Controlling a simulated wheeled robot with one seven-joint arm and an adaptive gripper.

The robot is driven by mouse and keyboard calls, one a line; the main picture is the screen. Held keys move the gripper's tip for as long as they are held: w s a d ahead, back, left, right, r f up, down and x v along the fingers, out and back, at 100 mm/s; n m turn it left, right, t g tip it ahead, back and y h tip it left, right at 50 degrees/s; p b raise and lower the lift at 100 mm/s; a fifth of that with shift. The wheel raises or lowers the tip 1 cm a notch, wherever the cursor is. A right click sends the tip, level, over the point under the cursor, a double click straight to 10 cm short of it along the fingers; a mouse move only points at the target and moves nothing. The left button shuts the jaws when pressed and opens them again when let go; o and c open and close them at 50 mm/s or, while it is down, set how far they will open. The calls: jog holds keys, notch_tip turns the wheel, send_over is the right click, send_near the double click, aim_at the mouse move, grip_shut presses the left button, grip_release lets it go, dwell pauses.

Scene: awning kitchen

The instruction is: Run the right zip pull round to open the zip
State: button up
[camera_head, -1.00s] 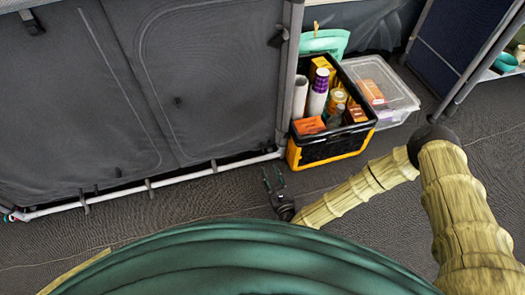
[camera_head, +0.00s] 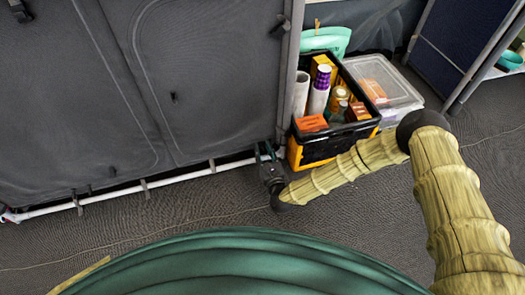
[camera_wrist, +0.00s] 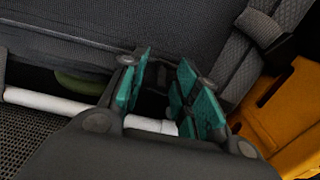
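The grey fabric cupboard (camera_head: 215,70) has a curved zip line (camera_head: 140,75) around its right panel. A small dark tab (camera_head: 173,96) shows on that panel; I cannot tell if it is the right zip pull. My gripper (camera_head: 265,152) is at the cupboard's lower right corner, by the white bottom rail. In the wrist view its teal-padded fingers (camera_wrist: 165,92) stand apart in front of the fabric's lower edge. A small dark piece (camera_wrist: 160,74) shows between or behind the pads; I cannot tell whether it is the pull or touched by them.
A black and yellow crate (camera_head: 345,148) of bottles and boxes stands just right of my gripper, with a clear lidded box (camera_head: 400,100) behind it. The white rail (camera_head: 175,174) runs along the cupboard's foot. The carpet in front is clear.

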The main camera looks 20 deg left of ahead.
jog(key=shift+w+a, duration=0.2)
jog(key=shift+w, duration=0.15)
grip_shut()
